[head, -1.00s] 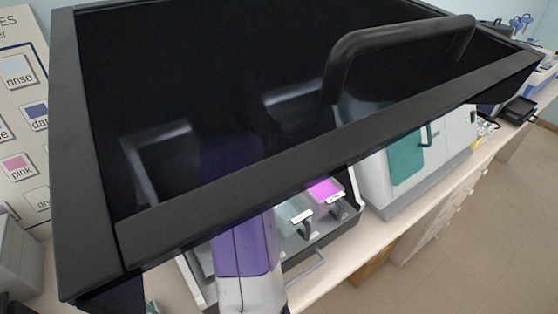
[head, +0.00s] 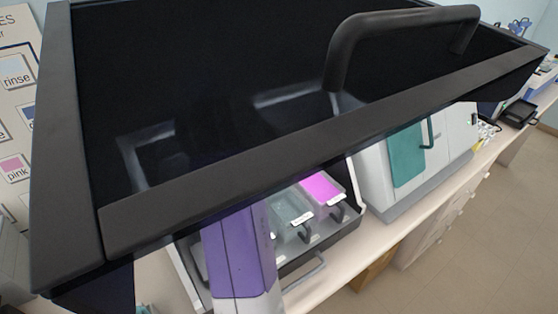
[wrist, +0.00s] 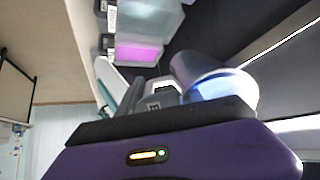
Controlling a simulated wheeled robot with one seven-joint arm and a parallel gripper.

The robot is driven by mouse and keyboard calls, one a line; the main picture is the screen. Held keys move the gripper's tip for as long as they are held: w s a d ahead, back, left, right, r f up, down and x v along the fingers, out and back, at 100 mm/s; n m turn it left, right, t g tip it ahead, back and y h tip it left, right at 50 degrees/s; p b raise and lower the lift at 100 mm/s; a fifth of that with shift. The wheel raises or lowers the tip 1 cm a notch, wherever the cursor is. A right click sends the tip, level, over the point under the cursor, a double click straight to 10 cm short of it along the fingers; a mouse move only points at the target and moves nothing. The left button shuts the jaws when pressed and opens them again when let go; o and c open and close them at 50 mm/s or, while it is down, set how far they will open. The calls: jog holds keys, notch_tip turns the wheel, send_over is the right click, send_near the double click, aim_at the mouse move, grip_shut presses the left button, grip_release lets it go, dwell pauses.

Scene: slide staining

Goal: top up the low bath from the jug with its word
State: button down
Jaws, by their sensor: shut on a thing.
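In the wrist view my gripper (wrist: 150,100) is shut on a grey jug (wrist: 198,68) with pale blue inside its round mouth. A small pale label with dark marks shows near the jaws; I cannot read it. In the head view the gripper and jug are hidden by a dark panel. A bath with bright pink liquid (head: 322,187) and a greyish bath (head: 290,210) sit side by side in the staining unit, each with a dark handle and white label. The pink bath also shows in the wrist view (wrist: 138,52), beyond the jaws. The label words are too small to read.
A large dark panel with a thick handle (head: 400,30) covers much of the head view, above the baths. A white cabinet with a teal panel (head: 407,155) stands right of the unit. A wall chart (head: 18,110) at left shows "rinse" and "pink". The counter's front edge is clear.

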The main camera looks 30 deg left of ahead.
jog(key=shift+w+f+t+b, duration=0.15)
jog(key=shift+t+b, duration=0.75)
jog(key=shift+b, duration=0.65)
jog(key=shift+w+f+t+b, duration=0.15)
jog(key=shift+t+b, duration=0.75)
jog(key=shift+b, duration=0.6)
dwell(1.4)
jog(key=shift+s+f+t+y+b, duration=0.1)
jog(key=shift+f+t+y+b, duration=0.15)
jog(key=shift+t+b, duration=0.75)
jog(key=shift+s+f+t+y+b, duration=0.15)
jog(key=shift+f+t+b, duration=0.1)
jog(key=shift+b, duration=1.4)
dwell(0.9)
